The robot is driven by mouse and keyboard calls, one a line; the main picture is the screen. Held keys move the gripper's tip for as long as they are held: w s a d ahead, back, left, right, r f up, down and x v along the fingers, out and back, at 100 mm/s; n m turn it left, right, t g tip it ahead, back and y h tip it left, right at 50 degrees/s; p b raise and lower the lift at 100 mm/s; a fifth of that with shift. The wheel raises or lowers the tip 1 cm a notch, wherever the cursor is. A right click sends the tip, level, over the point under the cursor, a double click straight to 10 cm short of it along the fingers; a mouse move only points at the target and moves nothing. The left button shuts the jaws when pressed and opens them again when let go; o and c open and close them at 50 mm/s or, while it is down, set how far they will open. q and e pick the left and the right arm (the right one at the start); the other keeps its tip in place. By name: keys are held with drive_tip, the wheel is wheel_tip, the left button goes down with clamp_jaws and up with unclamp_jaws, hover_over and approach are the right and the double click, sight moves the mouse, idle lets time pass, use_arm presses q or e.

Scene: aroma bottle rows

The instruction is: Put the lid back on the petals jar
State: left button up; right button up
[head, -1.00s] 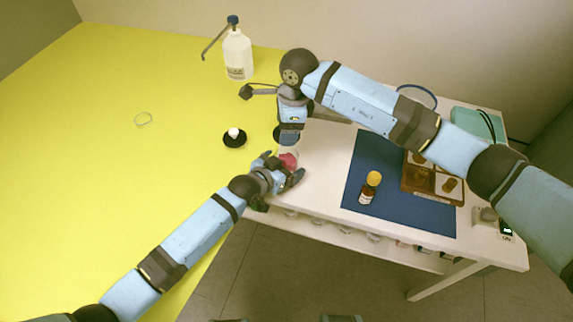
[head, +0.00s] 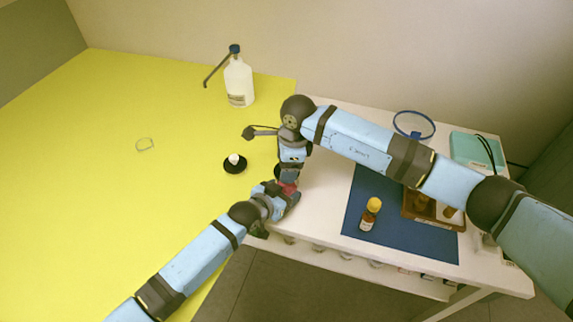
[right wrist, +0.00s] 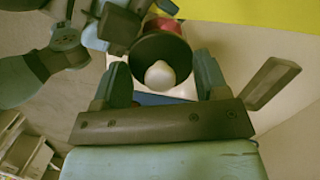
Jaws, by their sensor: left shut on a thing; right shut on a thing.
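The petals jar, with red contents (head: 289,188), is held in my left gripper (head: 288,196) at the corner of the white table. The jar also shows red at the top of the right wrist view (right wrist: 172,25). My right gripper (head: 287,174) is right above it, shut on the lid. In the right wrist view the lid is a dark disc (right wrist: 145,49) with a pale round knob (right wrist: 160,75) between the fingers. The lid is close over the jar; whether they touch I cannot tell. Most of the jar is hidden by my grippers.
Another black disc with a white knob (head: 235,164) lies on the yellow table (head: 120,200). A white pump bottle (head: 239,82) stands at the back. On the white table, an amber bottle with a yellow cap (head: 370,214) stands on a blue mat (head: 405,240) beside a brown tray (head: 432,231).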

drive_tip(key=shift+f, duration=0.45)
drive_tip(key=shift+f, duration=0.75)
drive_tip(key=shift+s+f, duration=0.1)
drive_tip(key=shift+f, duration=0.1)
